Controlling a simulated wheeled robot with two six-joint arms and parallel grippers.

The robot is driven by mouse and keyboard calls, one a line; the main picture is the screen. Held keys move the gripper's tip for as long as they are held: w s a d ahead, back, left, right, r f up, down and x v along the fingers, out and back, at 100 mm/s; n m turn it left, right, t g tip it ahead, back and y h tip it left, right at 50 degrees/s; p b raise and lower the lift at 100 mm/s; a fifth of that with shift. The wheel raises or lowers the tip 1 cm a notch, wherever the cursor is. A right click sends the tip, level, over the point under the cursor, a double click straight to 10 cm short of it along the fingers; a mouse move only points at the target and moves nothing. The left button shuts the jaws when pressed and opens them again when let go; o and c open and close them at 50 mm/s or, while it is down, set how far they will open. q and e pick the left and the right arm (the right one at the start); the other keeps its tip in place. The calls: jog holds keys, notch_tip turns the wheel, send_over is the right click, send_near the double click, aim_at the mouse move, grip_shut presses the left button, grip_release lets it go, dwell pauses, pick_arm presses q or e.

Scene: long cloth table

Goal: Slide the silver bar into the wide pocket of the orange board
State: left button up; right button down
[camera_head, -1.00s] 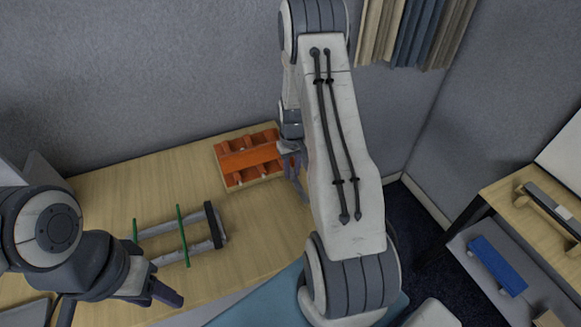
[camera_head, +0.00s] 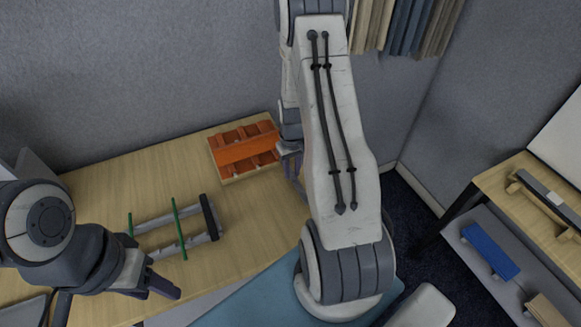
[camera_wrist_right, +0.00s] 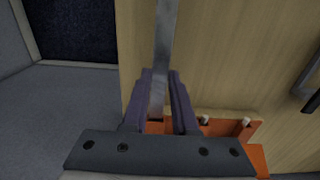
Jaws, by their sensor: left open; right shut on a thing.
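The orange board (camera_head: 247,153), with several pockets, stands on the table near the wall in the head view. Its orange edge (camera_wrist_right: 222,128) also shows low in the right wrist view. My right gripper (camera_wrist_right: 160,78) is shut on the silver bar (camera_wrist_right: 165,38), which runs up between its fingers; the bar's lower end is close to the board, but I cannot tell whether it is in a pocket. In the head view my right gripper (camera_head: 293,165) is at the board's right side, partly hidden by my arm. My left gripper (camera_head: 168,290) is open and empty near the table's front edge.
A rack with grey rails, green crossbars and a black end bar (camera_head: 210,217) stands on the table in front of the board. A second table (camera_head: 515,185) at the right holds a blue block (camera_head: 490,251) on its shelf. Bare tabletop (camera_head: 255,215) lies between rack and right arm.

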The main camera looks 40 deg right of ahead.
jog(key=shift+s+a, duration=0.15)
jog(key=shift+s, duration=0.35)
dwell(1.3)
jog(key=shift+w+d, duration=0.2)
jog(key=shift+w, duration=0.6)
jog(key=shift+w+d, duration=0.2)
jog(key=shift+w, duration=0.6)
jog(key=shift+w, duration=0.3)
jog(key=shift+w+d, duration=0.2)
jog(key=shift+w, duration=0.45)
jog(key=shift+w+d, duration=0.15)
jog(key=shift+w, duration=0.45)
jog(key=shift+w, duration=0.3)
jog(key=shift+w+d, duration=0.25)
jog(key=shift+w, duration=0.45)
